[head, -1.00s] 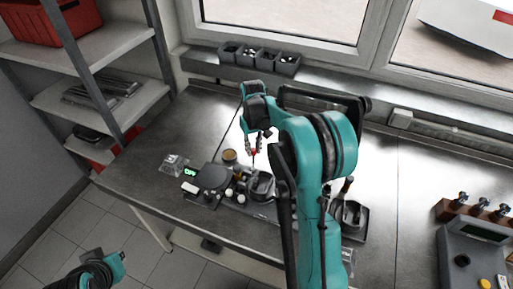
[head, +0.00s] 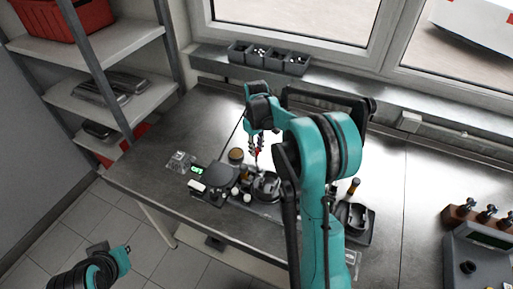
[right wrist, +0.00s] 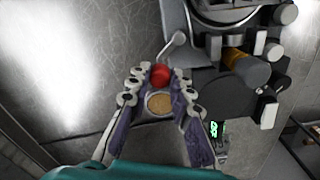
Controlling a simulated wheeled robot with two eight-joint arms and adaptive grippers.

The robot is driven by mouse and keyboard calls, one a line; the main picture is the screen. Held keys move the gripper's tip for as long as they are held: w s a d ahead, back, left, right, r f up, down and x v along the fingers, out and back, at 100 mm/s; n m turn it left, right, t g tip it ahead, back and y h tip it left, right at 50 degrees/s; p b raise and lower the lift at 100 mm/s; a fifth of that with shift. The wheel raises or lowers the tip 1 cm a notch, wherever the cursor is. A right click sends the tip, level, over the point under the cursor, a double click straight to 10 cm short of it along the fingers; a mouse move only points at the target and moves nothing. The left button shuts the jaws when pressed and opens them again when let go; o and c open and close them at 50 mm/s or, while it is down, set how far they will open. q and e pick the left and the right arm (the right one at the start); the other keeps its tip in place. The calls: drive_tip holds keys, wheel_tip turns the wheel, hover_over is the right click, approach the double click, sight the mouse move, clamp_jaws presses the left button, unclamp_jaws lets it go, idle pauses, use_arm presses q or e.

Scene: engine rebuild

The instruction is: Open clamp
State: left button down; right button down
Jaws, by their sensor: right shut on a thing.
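The clamp's red knob (right wrist: 160,76) sits between the fingertips of my right gripper (right wrist: 153,82) in the right wrist view. The fingers are shut on it. A metal lever with a rounded end (right wrist: 178,40) reaches close to the knob from the round clamp fixture (right wrist: 228,8). In the head view my right gripper (head: 257,152) points down just above the fixture (head: 266,187), with a bit of red at its tips. My right arm hides part of the bench there. At the lower left, part of my left arm shows, but its gripper cannot be made out.
A dark round plate (head: 222,175), a brown-topped jar (head: 236,155) and a small green display (head: 197,170) stand left of the fixture. Another fixture (head: 355,218) stands right of my arm. A bin row (head: 268,60) lines the sill. The left bench is mostly clear.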

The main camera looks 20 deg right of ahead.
drive_tip(key=c, duration=1.3)
unclamp_jaws()
drive_tip(key=shift+c, duration=0.2)
wheel_tip(320, 180, up, 12)
drive_tip(key=shift+a, duration=0.1)
